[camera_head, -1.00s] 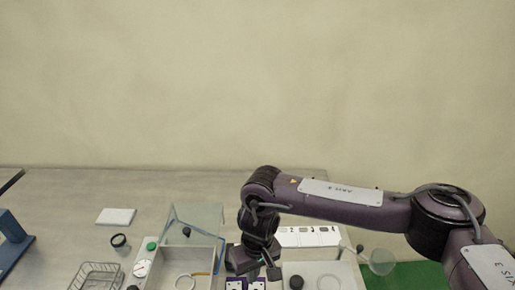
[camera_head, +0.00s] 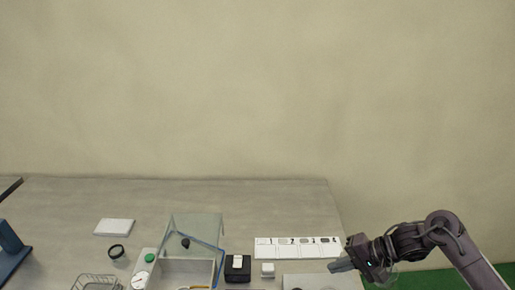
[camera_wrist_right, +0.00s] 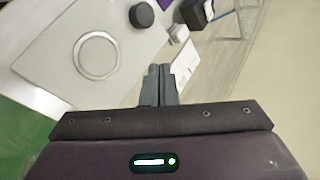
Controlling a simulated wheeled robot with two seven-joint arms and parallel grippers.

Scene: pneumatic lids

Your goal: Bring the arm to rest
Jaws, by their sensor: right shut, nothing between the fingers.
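My right gripper (camera_head: 341,266) is at the right end of the table in the head view, low and just right of a numbered white card. Its fingers also show in the right wrist view (camera_wrist_right: 158,84), pressed together with nothing between them. My left gripper is not in view.
A box with a raised clear lid (camera_head: 196,228) stands mid-table, with a green button (camera_head: 151,257) at its left. A black block (camera_head: 237,268), a small white block (camera_head: 268,269) and the numbered card (camera_head: 297,247) lie right of it. A wire basket (camera_head: 97,282) is front left.

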